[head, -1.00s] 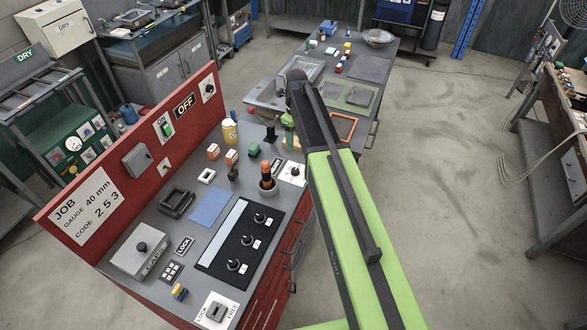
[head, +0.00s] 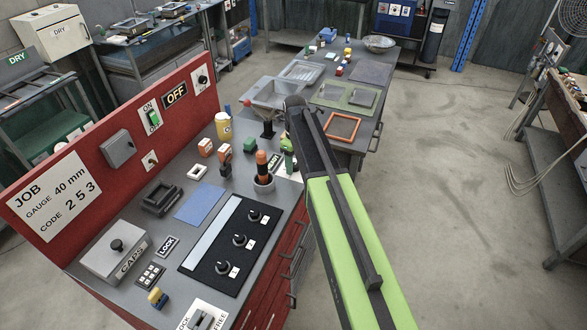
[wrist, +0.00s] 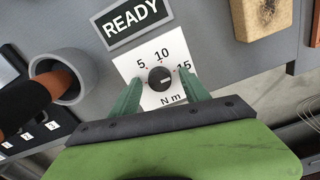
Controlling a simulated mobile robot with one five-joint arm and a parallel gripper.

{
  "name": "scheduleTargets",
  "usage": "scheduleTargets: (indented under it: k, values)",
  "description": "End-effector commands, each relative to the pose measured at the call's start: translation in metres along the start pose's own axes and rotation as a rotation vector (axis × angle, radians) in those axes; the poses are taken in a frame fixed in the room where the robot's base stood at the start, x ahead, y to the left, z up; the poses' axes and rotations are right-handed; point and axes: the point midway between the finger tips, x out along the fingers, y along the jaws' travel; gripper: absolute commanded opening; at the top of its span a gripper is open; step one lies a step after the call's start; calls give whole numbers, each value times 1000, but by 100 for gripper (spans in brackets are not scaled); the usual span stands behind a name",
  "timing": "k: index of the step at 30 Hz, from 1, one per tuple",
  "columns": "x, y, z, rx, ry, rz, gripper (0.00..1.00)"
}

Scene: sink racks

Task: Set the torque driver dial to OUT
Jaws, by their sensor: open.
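In the wrist view a round black dial (wrist: 161,79) sits on a white plate (wrist: 150,97) printed 5, 10, 15 and N m. A light mark shows on the right side of its knob, toward the 15 side. I read no OUT on the visible part of the plate. My gripper (wrist: 162,87) is open, with one green finger on each side of the dial; contact cannot be told. In the head view my gripper (head: 288,150) is over the bench's right edge and hides most of the plate. An orange-handled driver (head: 262,162) stands in a grey cup beside it.
A READY sign (wrist: 131,23) is just above the plate. A wooden block (wrist: 262,17) lies at the upper right. On the bench, a black panel (head: 230,240) has three dials, and a blue mat (head: 200,203) lies beside it. A red board (head: 85,165) rises behind.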

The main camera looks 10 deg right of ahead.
Motion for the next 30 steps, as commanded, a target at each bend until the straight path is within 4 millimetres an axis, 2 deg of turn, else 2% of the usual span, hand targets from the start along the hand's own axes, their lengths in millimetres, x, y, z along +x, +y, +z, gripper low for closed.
scheduleTargets:
  k: [4,16,23,30]
  values:
    - [-2,0,0,0,0,0,53]
    - [-1,0,1,-1,0,-1,0]
    - [-2,2,3,-11,-2,-1,0]
    - [-2,2,3,-91,-2,-2,0]
